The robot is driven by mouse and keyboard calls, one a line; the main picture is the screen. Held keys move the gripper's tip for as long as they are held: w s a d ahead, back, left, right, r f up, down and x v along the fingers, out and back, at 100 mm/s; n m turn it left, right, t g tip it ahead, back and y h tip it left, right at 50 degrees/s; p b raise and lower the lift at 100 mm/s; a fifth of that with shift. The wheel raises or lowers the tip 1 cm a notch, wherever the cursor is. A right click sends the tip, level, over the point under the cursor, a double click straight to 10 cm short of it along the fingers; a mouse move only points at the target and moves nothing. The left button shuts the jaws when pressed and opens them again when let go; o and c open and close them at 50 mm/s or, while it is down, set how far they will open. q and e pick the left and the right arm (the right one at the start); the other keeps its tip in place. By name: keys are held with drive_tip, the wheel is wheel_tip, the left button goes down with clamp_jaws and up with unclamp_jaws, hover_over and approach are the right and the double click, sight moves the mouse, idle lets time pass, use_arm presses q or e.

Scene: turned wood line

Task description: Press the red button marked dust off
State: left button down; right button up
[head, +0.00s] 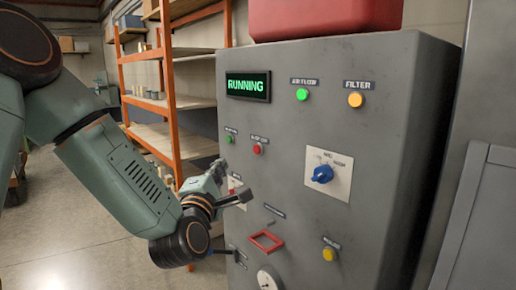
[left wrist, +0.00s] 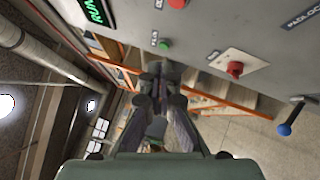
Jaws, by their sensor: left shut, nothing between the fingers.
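The red button (head: 257,149), with a small label above it that seems to read dust off, sits on the front of the grey cabinet (head: 380,110). In the left wrist view the red button (left wrist: 178,3) is cut by the top edge. A small green button (head: 229,139) is to its left; it shows also in the wrist view (left wrist: 165,45). My left gripper (head: 221,168) is shut and empty, below and left of the red button and apart from it. The closed fingers (left wrist: 160,72) show in the wrist view. My right gripper is not in view.
A display (head: 248,86) reads RUNNING. A blue knob (head: 322,173), a red frame (head: 266,241), a yellow button (head: 329,254) and a gauge (head: 268,280) are on the cabinet. A red switch (left wrist: 235,68) is near my gripper. Orange shelving (head: 168,90) stands behind.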

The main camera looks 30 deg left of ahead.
sight(257, 150)
use_arm(q)
drive_tip(key=w+d+n+y+b, duration=0.1)
drive_tip(key=w+n+b, duration=0.1)
drive_tip(key=w, duration=0.6)
drive_tip(key=shift+d+r+n, duration=0.35)
drive_tip(key=shift+r+n, duration=0.1)
drive_tip(key=shift+n, duration=0.15)
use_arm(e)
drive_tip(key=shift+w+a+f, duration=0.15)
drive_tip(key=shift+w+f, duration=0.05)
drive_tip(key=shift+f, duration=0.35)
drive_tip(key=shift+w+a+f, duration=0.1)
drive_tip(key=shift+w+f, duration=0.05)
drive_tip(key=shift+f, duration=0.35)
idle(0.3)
